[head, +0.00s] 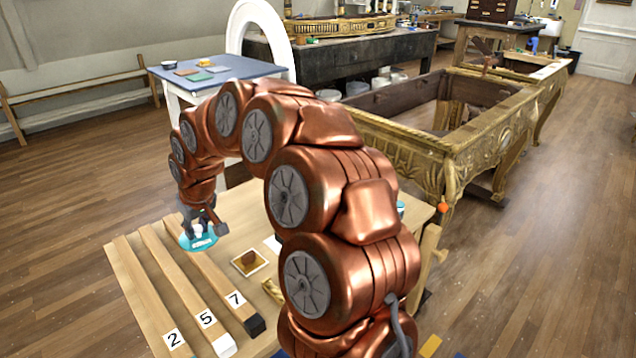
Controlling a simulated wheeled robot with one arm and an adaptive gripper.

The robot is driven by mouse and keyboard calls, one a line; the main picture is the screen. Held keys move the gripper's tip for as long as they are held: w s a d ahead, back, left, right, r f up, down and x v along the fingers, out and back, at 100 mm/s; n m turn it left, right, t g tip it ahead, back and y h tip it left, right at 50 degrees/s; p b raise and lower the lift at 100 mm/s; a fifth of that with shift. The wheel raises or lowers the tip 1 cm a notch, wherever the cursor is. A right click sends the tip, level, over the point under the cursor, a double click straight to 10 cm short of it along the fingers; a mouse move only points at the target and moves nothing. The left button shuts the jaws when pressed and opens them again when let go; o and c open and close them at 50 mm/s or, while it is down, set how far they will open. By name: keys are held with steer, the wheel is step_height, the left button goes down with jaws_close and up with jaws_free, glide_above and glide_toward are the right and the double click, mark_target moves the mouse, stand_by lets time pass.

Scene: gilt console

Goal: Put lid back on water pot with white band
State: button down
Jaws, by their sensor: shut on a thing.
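My gripper (203,219) points down over the left part of the wooden bench (232,240). It is shut on a small white part, seemingly a knob, on top of a round teal piece (198,243) with a white patch. This piece looks like the lid, but it is small and partly hidden by the fingers. I cannot tell whether it touches the bench. A small blue and white vessel (401,207) shows just right of my arm, mostly hidden by it. I cannot tell whether it is the water pot with the white band.
Wooden bars numbered 2, 5 and 7 (203,290) lie along the bench's left side. A square tile with a brown lump (249,262) lies beside them. An orange ball (443,207) is at the right edge. A carved gilt console (430,160) stands behind.

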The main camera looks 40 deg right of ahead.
steer(key=s+d+r+n+p, duration=0.1)
steer(key=d+p, duration=0.1)
steer(key=d, duration=0.7)
steer(key=s+d+r+p, duration=0.1)
steer(key=s+d+p, duration=0.15)
steer(key=d, duration=0.55)
steer(key=s+d+f+n+y+p, duration=0.1)
steer(key=s+d+p, duration=0.1)
steer(key=s+d, duration=0.35)
steer(key=s+d+f+p, duration=0.1)
steer(key=s+d+p, duration=0.1)
steer(key=d, duration=0.7)
steer(key=shift+f, duration=2.35)
steer(key=shift+f+b, duration=0.45)
steer(key=shift+f, duration=0.35)
steer(key=shift+b, duration=0.85)
steer(key=shift+f+b, duration=0.15)
steer(key=shift+b, duration=0.65)
steer(key=c, duration=0.9)
jaws_free()
steer(key=shift+o, duration=0.6)
